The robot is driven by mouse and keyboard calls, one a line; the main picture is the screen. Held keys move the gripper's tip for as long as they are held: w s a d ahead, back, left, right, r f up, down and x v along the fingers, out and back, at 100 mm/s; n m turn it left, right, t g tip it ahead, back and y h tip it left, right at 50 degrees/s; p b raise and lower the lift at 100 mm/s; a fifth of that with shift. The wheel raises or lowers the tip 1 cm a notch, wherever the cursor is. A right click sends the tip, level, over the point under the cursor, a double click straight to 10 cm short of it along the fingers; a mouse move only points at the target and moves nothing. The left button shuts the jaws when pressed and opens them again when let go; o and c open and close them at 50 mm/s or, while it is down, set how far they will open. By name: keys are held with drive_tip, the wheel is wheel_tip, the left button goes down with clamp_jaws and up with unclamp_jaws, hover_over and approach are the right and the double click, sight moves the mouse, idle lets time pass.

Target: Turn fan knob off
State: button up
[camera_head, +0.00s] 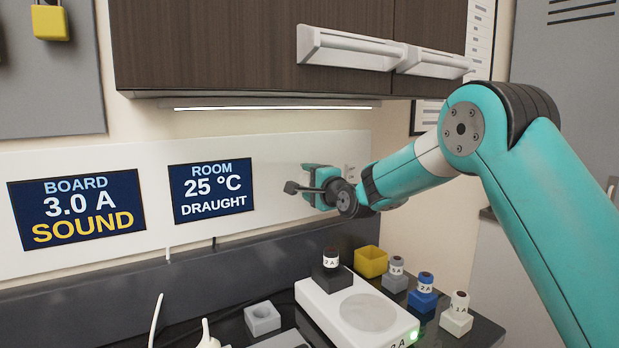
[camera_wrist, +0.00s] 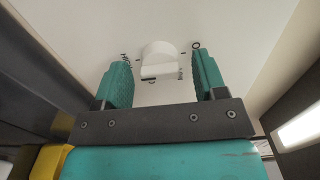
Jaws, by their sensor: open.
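The fan knob (camera_wrist: 160,56) is a white round knob on the white wall panel, seen in the wrist view between and just beyond my fingertips. Small dark marks sit on the panel around it. My gripper (camera_wrist: 162,76) is open, with one teal finger on each side of the knob; I see a gap on both sides. In the head view my gripper (camera_head: 318,187) is at the right part of the panel, and it and the wrist hide most of the knob area. A room display (camera_head: 213,190) on the panel reads 25 °C, DRAUGHT.
A board display (camera_head: 78,208) reads 3.0 A, SOUND. A dark wall cabinet (camera_head: 250,45) with white handles hangs above my gripper. Below, the counter holds a white device (camera_head: 345,312) with a green light, a yellow cup (camera_head: 371,261) and several labelled blocks.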

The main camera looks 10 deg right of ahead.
drive_tip(key=shift+w, duration=0.25)
drive_tip(key=c, duration=0.9)
